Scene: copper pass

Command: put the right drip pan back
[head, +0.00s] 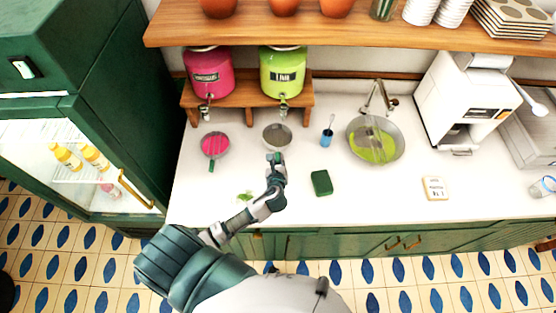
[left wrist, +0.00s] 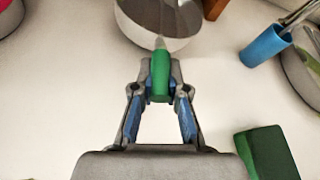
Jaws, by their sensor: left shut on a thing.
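The right drip pan (head: 277,133) is a round grey pan in front of the lime dispenser (head: 283,72) and its tap. In the left wrist view the pan (left wrist: 155,32) shows its bowl at the top, with a green handle (left wrist: 160,72) toward me. My left gripper (head: 275,158) is shut on that handle; its fingers also show in the left wrist view (left wrist: 160,92). I cannot tell whether the pan touches the counter. The left drip pan (head: 215,143), with pink inside and a green handle, lies below the pink dispenser (head: 207,75). My right gripper is out of view.
The dispensers stand on a wooden stand (head: 240,93) at the back of the white counter (head: 370,195). A green sponge (head: 321,183), a blue cup (head: 327,138) and a sink bowl (head: 393,150) lie to the right. A fridge (head: 85,150) stands left.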

